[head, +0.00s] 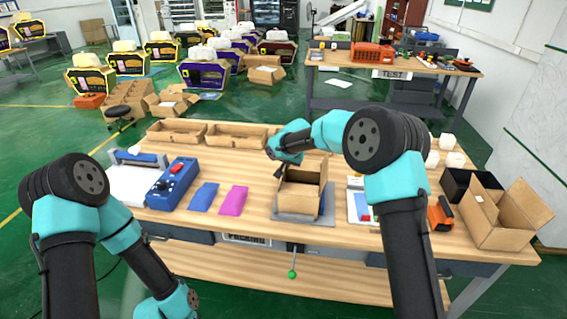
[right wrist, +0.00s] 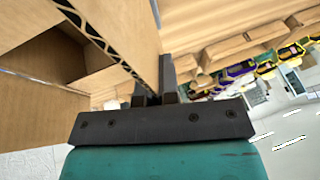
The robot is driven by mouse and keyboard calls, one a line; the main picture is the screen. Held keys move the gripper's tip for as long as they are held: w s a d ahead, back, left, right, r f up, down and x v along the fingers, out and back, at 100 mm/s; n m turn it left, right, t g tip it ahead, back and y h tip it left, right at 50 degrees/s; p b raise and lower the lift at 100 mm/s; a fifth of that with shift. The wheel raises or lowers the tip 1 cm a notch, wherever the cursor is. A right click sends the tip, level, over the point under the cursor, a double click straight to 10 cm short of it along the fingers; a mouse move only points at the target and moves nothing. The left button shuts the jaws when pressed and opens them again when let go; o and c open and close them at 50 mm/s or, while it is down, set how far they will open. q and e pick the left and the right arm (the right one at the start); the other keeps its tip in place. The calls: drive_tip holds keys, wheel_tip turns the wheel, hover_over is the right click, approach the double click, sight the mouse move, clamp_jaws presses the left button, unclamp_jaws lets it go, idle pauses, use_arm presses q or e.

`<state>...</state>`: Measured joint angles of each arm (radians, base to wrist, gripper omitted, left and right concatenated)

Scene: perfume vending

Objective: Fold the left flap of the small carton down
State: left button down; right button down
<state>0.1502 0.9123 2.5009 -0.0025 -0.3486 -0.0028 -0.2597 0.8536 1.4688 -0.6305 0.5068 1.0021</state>
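The small open carton (head: 299,201) stands on a grey pad at the middle of the table, with flaps raised around its opening. My right gripper (head: 278,171) is at its upper left side, fingers pointing down. That panel appears to be the left flap, still raised. Whether the fingers touch it is unclear. The carton's dark inside shows at the left. My left arm is at the lower left; its gripper is out of frame.
A blue control box (head: 172,184), a blue packet (head: 203,196) and a pink packet (head: 233,201) lie left of the carton. A larger open carton (head: 497,218) stands at the right end. Two shallow cardboard trays (head: 177,132) line the back edge.

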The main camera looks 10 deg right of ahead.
drive_tip(key=shift+d+f+y, duration=0.1)
drive_tip(key=shift+d+y, duration=0.15)
drive_tip(key=shift+y, duration=0.25)
drive_tip(key=shift+s, duration=0.1)
drive_tip(key=c, duration=1.3)
unclamp_jaws()
drive_tip(key=shift+c, duration=0.2)
drive_tip(key=v, duration=1.7)
drive_tip(key=shift+s+d, duration=0.15)
drive_tip(key=shift+s, duration=0.15)
